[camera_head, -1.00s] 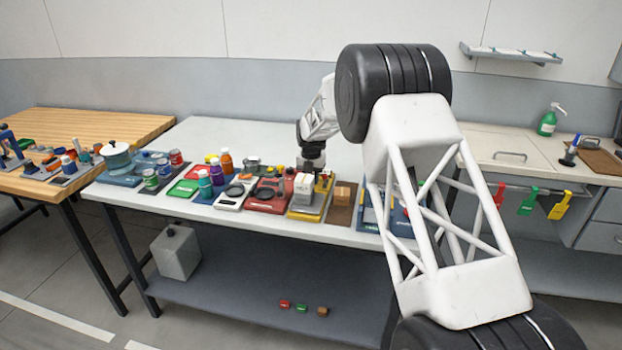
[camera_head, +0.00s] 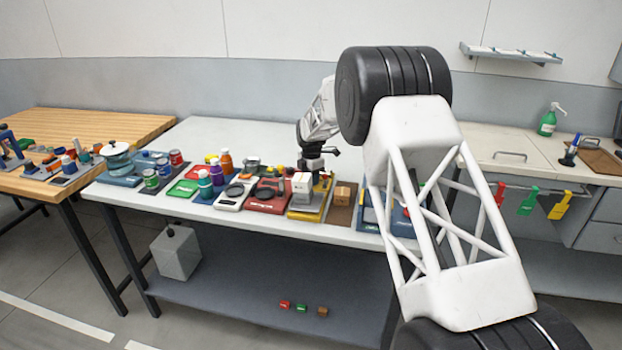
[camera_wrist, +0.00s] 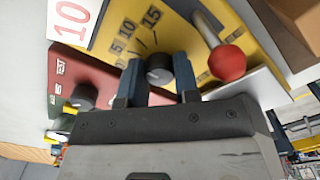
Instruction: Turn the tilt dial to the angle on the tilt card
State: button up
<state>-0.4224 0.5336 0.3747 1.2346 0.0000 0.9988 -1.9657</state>
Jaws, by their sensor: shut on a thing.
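The tilt dial (camera_wrist: 158,72) is a small dark knob with a grey face on a yellow panel (camera_wrist: 118,30). The panel has a scale marked 5, 10 and 15 beside the dial. My gripper (camera_wrist: 159,66) has one finger on each side of the dial and is shut on it. The exact angle of the dial's mark is too small to read. The tilt card (camera_wrist: 72,16) is white with a red 10, at the upper left of the wrist view. In the head view my gripper (camera_head: 312,163) is over the yellow station (camera_head: 322,196), and the dial is hidden.
A red-balled lever (camera_wrist: 227,63) stands close to the right of my fingers. A red panel (camera_wrist: 100,75) with another dark knob (camera_wrist: 83,97) lies to the left. A wooden block (camera_head: 342,192) sits right of the station. Bottles and jars crowd the bench's left part; its back is clear.

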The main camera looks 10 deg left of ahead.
jog(key=shift+m, duration=1.6)
jog(key=o, duration=0.9)
jog(key=shift+r, duration=0.1)
jog(key=shift+r, duration=3.85)
